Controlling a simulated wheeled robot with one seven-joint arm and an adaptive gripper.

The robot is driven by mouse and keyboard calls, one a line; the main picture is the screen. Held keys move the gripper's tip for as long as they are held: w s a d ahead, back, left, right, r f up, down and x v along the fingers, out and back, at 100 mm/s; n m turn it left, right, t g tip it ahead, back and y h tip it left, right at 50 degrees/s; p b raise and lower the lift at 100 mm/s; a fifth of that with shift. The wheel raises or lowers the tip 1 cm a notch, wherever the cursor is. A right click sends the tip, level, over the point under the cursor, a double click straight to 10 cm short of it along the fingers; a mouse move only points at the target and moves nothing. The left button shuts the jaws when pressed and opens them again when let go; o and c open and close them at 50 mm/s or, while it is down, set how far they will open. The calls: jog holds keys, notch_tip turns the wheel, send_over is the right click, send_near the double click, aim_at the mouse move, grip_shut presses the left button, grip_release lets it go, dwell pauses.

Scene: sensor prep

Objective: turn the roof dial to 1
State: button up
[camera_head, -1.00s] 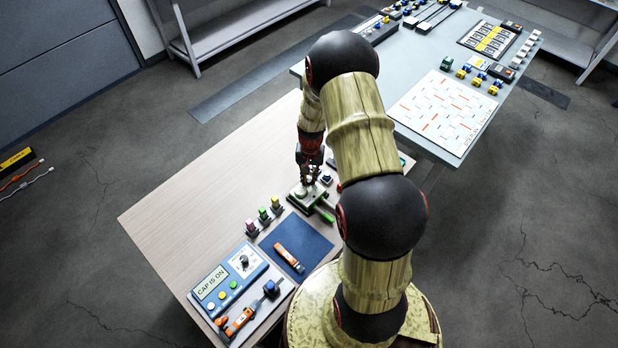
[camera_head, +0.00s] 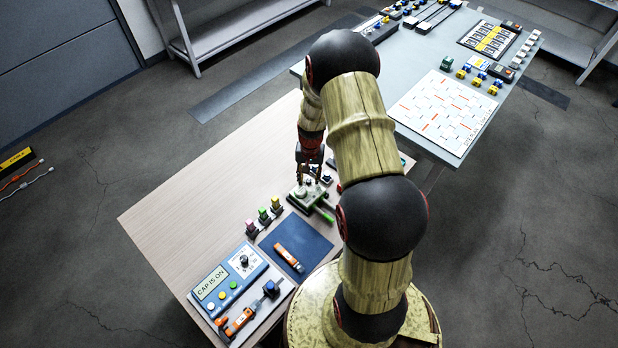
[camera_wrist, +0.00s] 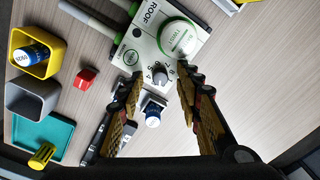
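The roof dial (camera_wrist: 160,77) is a small grey knob ringed by digits on a white panel marked ROOF (camera_wrist: 140,50). The digit it points to is too small to read. In the wrist view my gripper (camera_wrist: 160,71) is open, with one fingertip on either side of the dial and gaps between. No finger visibly touches it. In the head view my gripper (camera_head: 311,168) hangs just above the green and white roof unit (camera_head: 304,197), empty.
A large round white and green cap (camera_wrist: 179,38) sits on the unit beside the dial, near the right finger. A blue-topped piece (camera_wrist: 152,120) stands close by. A red block (camera_wrist: 85,77) and a yellow bin (camera_wrist: 36,52) lie left. A blue mat (camera_head: 312,239) is in front.

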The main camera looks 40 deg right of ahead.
aim_at(310, 180)
notch_tip(310, 180, up, 12)
jog(key=shift+s+f, duration=0.15)
jog(key=shift+f, duration=0.05)
jog(key=shift+d, duration=0.1)
